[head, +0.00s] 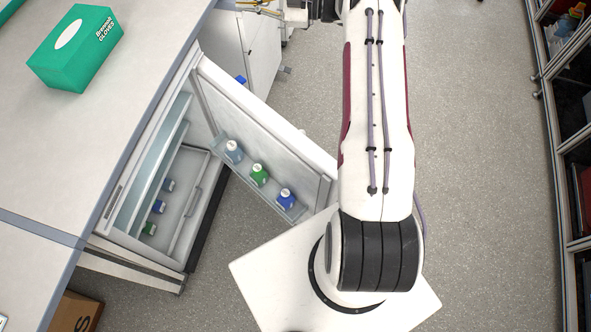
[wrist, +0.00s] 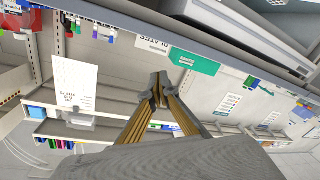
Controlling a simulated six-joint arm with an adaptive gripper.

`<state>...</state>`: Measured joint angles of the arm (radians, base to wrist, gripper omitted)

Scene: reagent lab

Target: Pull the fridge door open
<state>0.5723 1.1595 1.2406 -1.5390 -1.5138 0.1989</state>
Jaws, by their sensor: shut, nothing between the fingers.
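The fridge (head: 122,200) stands under the bench at the left in the head view. Its door (head: 255,115) stands wide open, swung out toward my base, with its inner side showing. A door shelf holds several bottles with blue and green labels, such as a green one (head: 259,175). More bottles stand inside the fridge, low down.
A green glove box (head: 76,48) sits on the white bench (head: 60,140). A cardboard box (head: 72,312) stands on the floor at the lower left. Shelving (head: 572,150) lines the right edge. The floor (head: 480,150) between my arm and the shelving is clear.

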